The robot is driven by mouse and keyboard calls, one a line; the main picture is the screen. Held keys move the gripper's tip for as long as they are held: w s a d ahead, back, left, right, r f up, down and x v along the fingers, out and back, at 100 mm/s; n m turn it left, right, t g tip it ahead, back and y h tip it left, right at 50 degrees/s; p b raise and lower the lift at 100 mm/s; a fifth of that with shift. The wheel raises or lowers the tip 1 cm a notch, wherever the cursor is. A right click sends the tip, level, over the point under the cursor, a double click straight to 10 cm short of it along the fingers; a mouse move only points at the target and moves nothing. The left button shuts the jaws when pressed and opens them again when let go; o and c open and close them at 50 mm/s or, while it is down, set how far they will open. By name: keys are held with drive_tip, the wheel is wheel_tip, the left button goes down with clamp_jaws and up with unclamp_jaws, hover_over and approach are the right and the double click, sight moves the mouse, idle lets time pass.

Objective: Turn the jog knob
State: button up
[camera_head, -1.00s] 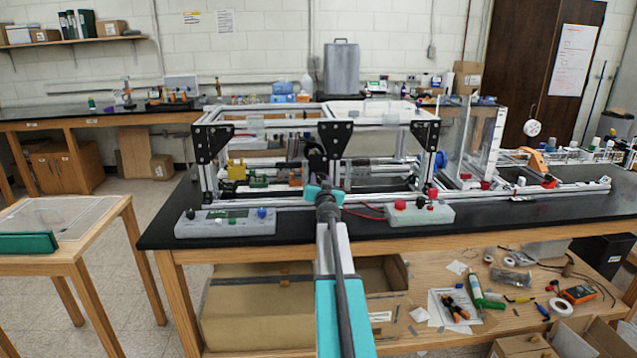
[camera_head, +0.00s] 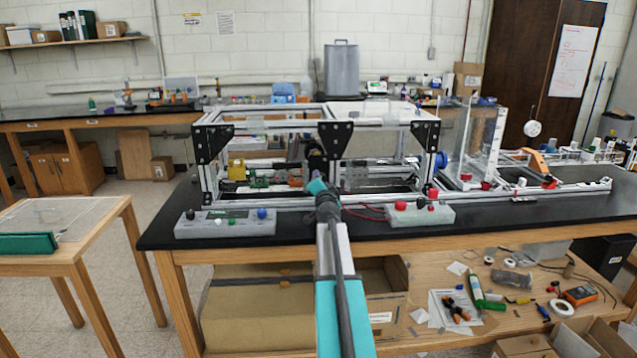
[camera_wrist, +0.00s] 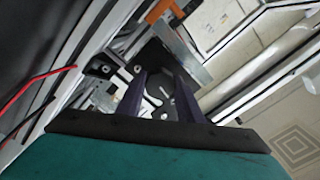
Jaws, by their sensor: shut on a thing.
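My gripper shows in the wrist view (camera_wrist: 160,105) with its two dark fingers on either side of a round black knob-like part (camera_wrist: 159,88) in the extrusion frame. I take this part for the jog knob; its markings and exact turn cannot be read. The fingers are shut on it. In the head view my wrist reaches up to the front middle of the extrusion frame (camera_head: 270,202), and it hides the fingertips and the knob. A black corner plate (camera_head: 335,136) stands just above.
A grey control box (camera_head: 225,229) with a small display lies left of my arm, and another (camera_head: 420,216) with red and black knobs lies right. Red wires (camera_head: 366,209) run beside my wrist. Aluminium bars surround the gripper closely.

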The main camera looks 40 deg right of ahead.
drive_tip(key=shift+w+r+m, duration=0.1)
drive_tip(key=shift+r+m, duration=0.1)
drive_tip(key=shift+m, duration=0.4)
drive_tip(key=o, duration=0.8)
drive_tip(key=shift+c, duration=0.2)
drive_tip(key=shift+f, duration=0.15)
drive_tip(key=shift+a, duration=0.1)
drive_tip(key=v, duration=1.3)
drive_tip(key=shift+s+a+b, duration=0.2)
drive_tip(key=shift+s+b, duration=0.1)
drive_tip(key=shift+b, duration=0.05)
drive_tip(key=shift+s, duration=0.1)
